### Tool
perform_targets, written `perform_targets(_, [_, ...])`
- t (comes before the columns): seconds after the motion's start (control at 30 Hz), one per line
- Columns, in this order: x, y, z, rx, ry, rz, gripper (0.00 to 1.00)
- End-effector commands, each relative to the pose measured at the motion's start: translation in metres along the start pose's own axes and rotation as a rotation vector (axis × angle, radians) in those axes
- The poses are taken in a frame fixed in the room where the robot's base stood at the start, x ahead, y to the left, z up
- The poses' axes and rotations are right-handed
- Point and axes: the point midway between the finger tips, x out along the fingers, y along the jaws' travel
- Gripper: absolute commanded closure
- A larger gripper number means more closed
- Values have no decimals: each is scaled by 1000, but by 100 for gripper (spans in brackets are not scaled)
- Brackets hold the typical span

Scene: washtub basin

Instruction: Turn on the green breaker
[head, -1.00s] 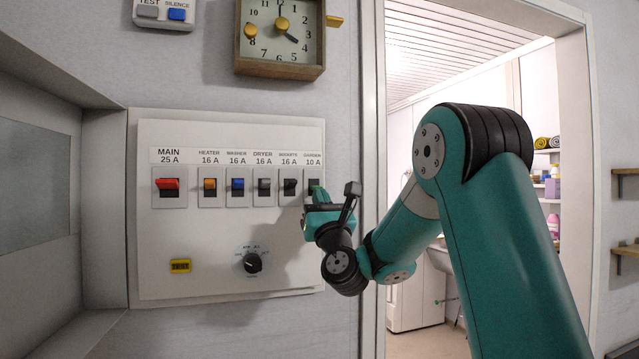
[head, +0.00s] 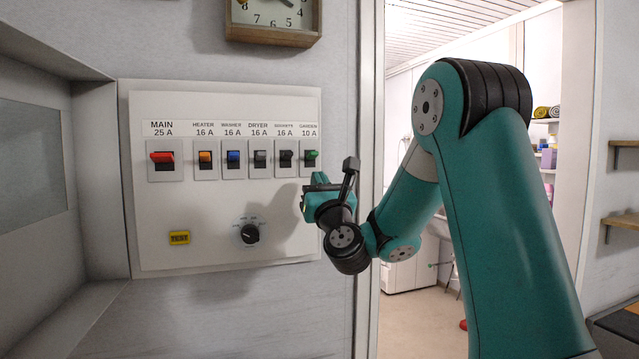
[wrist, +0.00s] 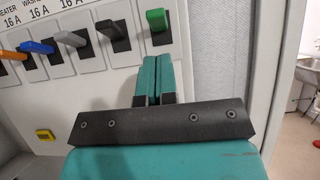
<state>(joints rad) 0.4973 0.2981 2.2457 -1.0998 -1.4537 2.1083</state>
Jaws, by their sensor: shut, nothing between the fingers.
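The green breaker (head: 311,155) is the rightmost switch in the panel's row, under the label GARDEN 10 A. Its green lever shows at the upper part of its dark slot, and it also appears in the wrist view (wrist: 157,19). My gripper (head: 308,189) is just below this breaker, at the panel's right edge. In the wrist view its two teal fingers (wrist: 161,62) are pressed together and empty. Their tips show just below the green lever, with a small visible gap.
A clock (head: 273,20) hangs above. A doorway opens on the right, behind my arm.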

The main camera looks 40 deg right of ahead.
Motion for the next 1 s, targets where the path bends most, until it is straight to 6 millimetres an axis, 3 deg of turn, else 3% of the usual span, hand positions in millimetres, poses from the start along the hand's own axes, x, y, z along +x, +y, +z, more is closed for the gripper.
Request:
perform_targets(0.03, [-12, 1, -15, 1, 1, 1, 100])
perform_targets(0.3, [-68, 1, -6, -1, -2, 1, 100])
perform_targets(0.5, [-96, 1, 0, -1, -1, 0, 100])
perform_targets(1.0, [-106, 1, 4, 0, 0, 1, 100])
